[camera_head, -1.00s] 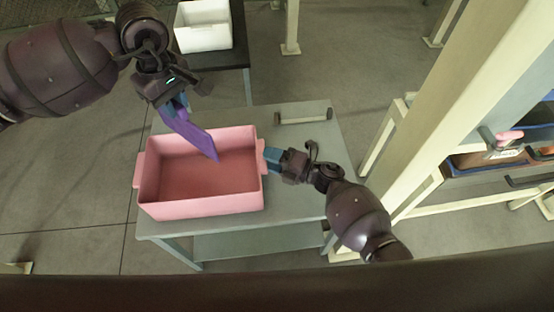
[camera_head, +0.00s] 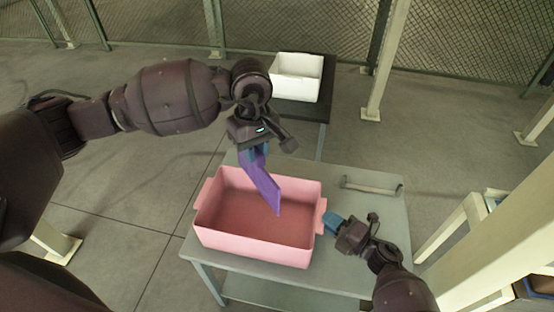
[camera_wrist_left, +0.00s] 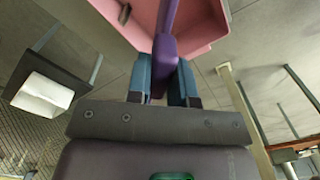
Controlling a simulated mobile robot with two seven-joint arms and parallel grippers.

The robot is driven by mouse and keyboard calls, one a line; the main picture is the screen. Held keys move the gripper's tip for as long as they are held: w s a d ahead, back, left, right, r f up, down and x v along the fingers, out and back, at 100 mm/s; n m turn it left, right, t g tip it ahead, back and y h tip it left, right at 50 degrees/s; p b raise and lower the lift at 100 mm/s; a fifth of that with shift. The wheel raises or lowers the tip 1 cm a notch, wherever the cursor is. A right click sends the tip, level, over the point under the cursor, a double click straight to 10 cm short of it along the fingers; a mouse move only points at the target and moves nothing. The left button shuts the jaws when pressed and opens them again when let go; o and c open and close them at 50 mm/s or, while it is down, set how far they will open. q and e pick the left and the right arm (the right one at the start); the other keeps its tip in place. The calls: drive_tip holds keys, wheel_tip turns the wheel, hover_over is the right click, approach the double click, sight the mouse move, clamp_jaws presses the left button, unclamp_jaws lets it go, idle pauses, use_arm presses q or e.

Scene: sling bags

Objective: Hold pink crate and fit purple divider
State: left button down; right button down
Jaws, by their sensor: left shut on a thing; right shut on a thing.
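The pink crate (camera_head: 255,248) stands open on a grey table, with a handle tab at each end. My right gripper (camera_head: 326,221) is shut on the crate's right handle tab. My left gripper (camera_head: 255,156) is shut on the top end of the purple divider (camera_head: 264,188). The divider hangs tilted above the crate's back part, its lower end over the crate opening. In the left wrist view the purple divider (camera_wrist_left: 165,48) sits between the blue fingers, with the pink crate (camera_wrist_left: 200,22) beyond it. I cannot tell whether the divider touches the crate.
The grey table (camera_head: 370,215) has clear room at the back right, near a metal handle bar (camera_head: 371,185). A white bin (camera_head: 297,77) stands on a dark table (camera_head: 318,105) behind. A pale post and frame (camera_head: 500,250) stand at the right.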

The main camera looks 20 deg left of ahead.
use_arm(q)
drive_tip(key=shift+s+f+m, duration=0.1)
drive_tip(key=shift+f+m, duration=0.3)
drive_tip(key=shift+f, duration=0.3)
drive_tip(key=shift+f+m, duration=0.65)
drive_tip(key=shift+m, duration=0.55)
drive_tip(key=shift+f+m, duration=0.25)
drive_tip(key=shift+m, duration=0.95)
drive_tip(key=shift+w+m, duration=0.2)
drive_tip(key=shift+m, duration=0.65)
drive_tip(key=shift+w+m, duration=0.15)
drive_tip(key=shift+m, duration=0.7)
